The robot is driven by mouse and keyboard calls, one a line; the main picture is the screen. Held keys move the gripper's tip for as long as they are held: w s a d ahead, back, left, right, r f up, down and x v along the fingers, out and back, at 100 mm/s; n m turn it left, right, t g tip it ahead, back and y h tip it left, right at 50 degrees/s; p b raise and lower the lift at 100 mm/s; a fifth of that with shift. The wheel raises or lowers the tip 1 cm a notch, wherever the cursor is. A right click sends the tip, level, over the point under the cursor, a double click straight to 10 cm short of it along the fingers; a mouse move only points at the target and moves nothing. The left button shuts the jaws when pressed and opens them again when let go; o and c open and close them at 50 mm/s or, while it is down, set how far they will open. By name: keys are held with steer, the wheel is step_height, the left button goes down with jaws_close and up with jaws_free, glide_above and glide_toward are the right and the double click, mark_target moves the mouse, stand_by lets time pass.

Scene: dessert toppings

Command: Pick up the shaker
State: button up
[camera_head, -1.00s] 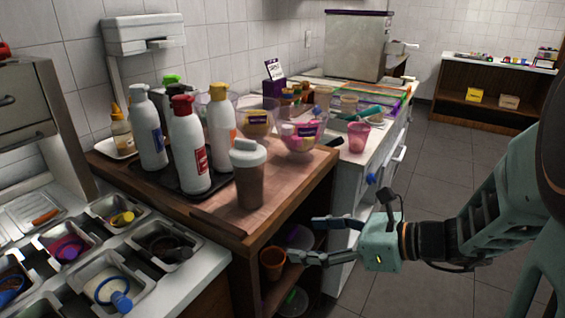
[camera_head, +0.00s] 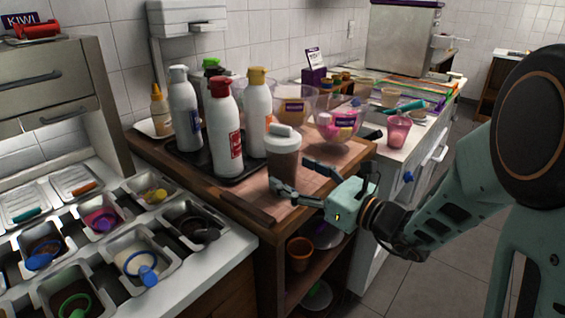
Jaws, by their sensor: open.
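The shaker (camera_head: 284,167), a brown-filled cup with a white lid, stands upright near the front right of the wooden counter. My gripper (camera_head: 289,178) is open at the shaker's lower part, coming from the right. One finger shows in front of the shaker's base and the other is at its right side. I cannot tell whether either finger touches it.
A black tray (camera_head: 190,166) with several white bottles stands behind and left of the shaker. Clear bowls (camera_head: 340,122) stand behind it. Topping bins (camera_head: 140,262) lie at the lower left. A pink cup (camera_head: 398,132) is on the white counter at right.

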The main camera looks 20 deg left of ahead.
mark_target(281, 168)
steer(key=x, duration=0.4)
steer(key=shift+w+a+f+b, duration=0.15)
steer(key=shift+a+f+b, duration=0.05)
steer(key=shift+b, duration=0.1)
steer(key=shift+c, duration=0.2)
steer(key=c, duration=1.5)
